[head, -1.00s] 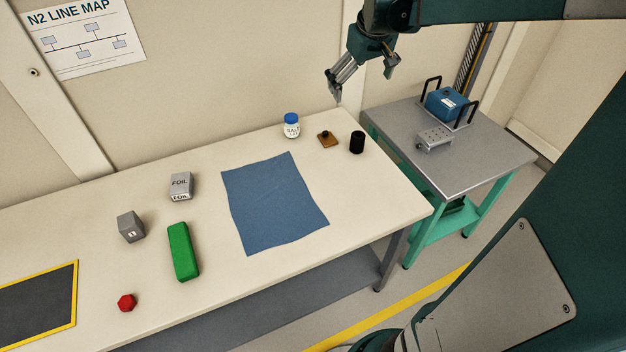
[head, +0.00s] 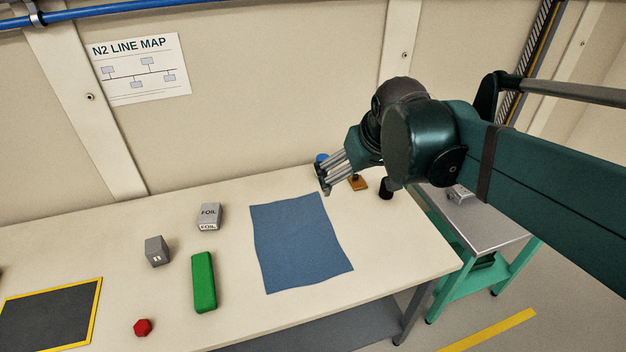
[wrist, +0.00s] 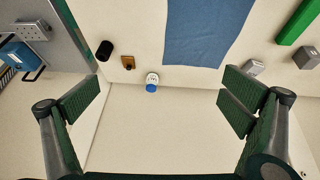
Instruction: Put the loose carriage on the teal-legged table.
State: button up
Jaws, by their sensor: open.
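The teal-legged table (head: 492,228) stands right of the long pale table, partly hidden by my arm; its grey top shows at upper left in the wrist view (wrist: 62,20). A grey perforated metal block (head: 460,194) sits on it, also in the wrist view (wrist: 33,31). A small brown plate with a dark knob (head: 358,184) lies on the pale table's back right, also in the wrist view (wrist: 128,63). I cannot tell for certain which piece is the loose carriage. My gripper (head: 325,188) is open and empty above the pale table's back; its fingers (wrist: 163,98) are spread wide.
A salt jar (wrist: 152,81) and a black cylinder (head: 386,190) flank the brown plate. A blue cloth (head: 300,243), foil box (head: 209,216), grey block (head: 157,251), green bar (head: 203,282) and red piece (head: 143,327) lie leftward. A blue handled box (wrist: 18,53) occupies the teal-legged table.

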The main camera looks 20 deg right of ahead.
jog(key=s+a+f+t+y, duration=0.1)
jog(key=s+a+f, duration=0.4)
jog(key=s+a, duration=0.3)
jog(key=shift+s, duration=0.95)
